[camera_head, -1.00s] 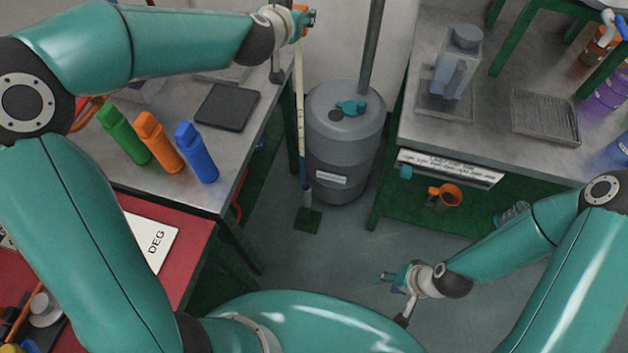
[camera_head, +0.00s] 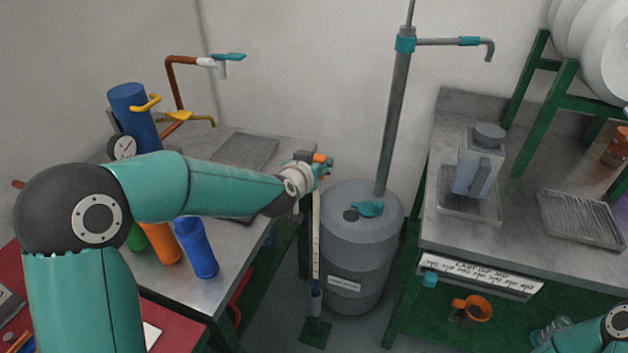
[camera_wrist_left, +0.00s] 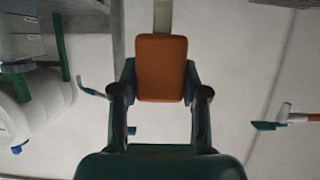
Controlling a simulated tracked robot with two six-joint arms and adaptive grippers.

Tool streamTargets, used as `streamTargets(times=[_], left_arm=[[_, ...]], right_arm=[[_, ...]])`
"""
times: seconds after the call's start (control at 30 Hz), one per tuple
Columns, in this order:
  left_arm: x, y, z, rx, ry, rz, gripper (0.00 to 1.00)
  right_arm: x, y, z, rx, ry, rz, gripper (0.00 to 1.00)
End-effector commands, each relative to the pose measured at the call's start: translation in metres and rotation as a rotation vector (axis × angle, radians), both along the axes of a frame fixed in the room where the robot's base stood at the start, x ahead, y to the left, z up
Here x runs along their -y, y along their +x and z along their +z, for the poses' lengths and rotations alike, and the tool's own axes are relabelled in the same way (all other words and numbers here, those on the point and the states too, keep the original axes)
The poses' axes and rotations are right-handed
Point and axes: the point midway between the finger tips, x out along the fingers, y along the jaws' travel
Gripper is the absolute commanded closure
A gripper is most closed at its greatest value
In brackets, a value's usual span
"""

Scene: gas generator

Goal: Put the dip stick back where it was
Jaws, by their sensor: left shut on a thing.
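My left gripper (camera_head: 320,168) is shut on the orange handle of the dip stick; the handle (camera_wrist_left: 160,68) shows between its fingers in the left wrist view. The long pale dip stick (camera_head: 316,235) hangs nearly upright beside the left side of the grey drum (camera_head: 362,255). Its lower end meets a short grey tube (camera_head: 316,301) above a green floor plate (camera_head: 315,332); I cannot tell whether it is inside the tube. The drum's lid has a dark round spot (camera_head: 351,215) and a teal fitting (camera_head: 368,209). My right gripper is out of view.
A left metal table (camera_head: 262,205) carries blue (camera_head: 197,248) and orange (camera_head: 162,243) bottles. A grey pipe (camera_head: 394,120) rises at the drum.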

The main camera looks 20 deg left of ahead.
Motion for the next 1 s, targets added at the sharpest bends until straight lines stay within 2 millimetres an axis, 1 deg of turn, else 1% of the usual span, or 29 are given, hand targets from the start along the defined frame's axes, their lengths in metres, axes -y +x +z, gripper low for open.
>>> streamTargets(times=[0.03,0.1,0.23,0.3,0.6,0.63,0.7,0.77,0.8,1.0], left_arm=[[0.000,0.000,-0.009,-0.003,0.002,-0.002,1.00],[0.000,0.000,-0.020,-0.004,0.001,-0.001,1.00],[0.000,0.000,-0.036,-0.003,0.002,-0.001,1.00],[0.000,0.000,-0.040,-0.002,0.001,-0.001,1.00],[0.001,0.000,-0.041,-0.001,0.000,-0.002,1.00],[0.001,0.000,-0.041,-0.001,0.000,-0.002,0.54],[0.001,0.000,-0.041,-0.001,0.000,-0.002,0.42],[0.001,0.000,-0.041,-0.001,0.000,-0.002,0.32],[0.001,0.000,-0.040,-0.001,0.000,-0.002,0.31],[0.000,0.000,-0.040,-0.001,0.001,-0.001,0.31]], right_arm=[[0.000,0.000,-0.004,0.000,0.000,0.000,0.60],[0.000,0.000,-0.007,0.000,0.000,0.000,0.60],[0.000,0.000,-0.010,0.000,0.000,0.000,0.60],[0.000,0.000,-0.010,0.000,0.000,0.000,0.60],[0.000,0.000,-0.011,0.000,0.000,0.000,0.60],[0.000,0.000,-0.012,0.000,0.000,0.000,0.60],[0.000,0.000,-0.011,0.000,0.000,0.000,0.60],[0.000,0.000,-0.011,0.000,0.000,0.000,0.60],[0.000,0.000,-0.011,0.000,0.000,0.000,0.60],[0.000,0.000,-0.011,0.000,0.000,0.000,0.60]])
